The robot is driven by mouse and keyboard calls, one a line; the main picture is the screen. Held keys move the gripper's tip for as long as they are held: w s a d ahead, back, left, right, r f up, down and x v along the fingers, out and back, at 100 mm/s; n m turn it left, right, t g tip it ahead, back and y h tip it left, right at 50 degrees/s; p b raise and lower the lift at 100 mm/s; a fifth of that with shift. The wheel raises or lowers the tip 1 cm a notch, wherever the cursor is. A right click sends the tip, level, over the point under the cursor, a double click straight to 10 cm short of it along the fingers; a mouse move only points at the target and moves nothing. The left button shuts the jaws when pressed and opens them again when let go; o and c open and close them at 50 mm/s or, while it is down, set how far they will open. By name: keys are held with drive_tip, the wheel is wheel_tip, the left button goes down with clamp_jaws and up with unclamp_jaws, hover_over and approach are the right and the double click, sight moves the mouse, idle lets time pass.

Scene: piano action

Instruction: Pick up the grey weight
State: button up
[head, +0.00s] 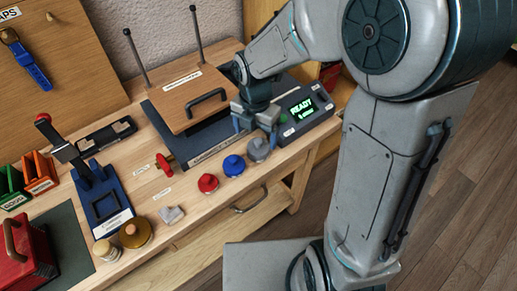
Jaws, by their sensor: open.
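The grey weight (258,151) is a round knobbed piece on the wooden bench, at the right end of a row with a blue weight (233,166) and a red weight (208,183). My gripper (256,131) is open and points down, just above the grey weight in the picture. Its fingers appear apart on either side of the weight's upper part. Nothing shows between them, and I cannot tell the exact height gap or whether they touch the weight.
A control box (306,111) with a green READY display stands right of my gripper. Behind is a press with a wooden lid (189,97) and handle.

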sight(259, 140)
drive_tip(key=shift+w+d+f, duration=0.1)
drive_tip(key=shift+d+f, duration=0.1)
drive_tip(key=shift+f, duration=1.35)
drive_tip(key=shift+d+f, duration=0.2)
drive_tip(key=shift+f, duration=1.35)
drive_tip(key=c, duration=1.7)
drive_tip(key=shift+r, duration=0.1)
drive_tip(key=shift+c, duration=0.5)
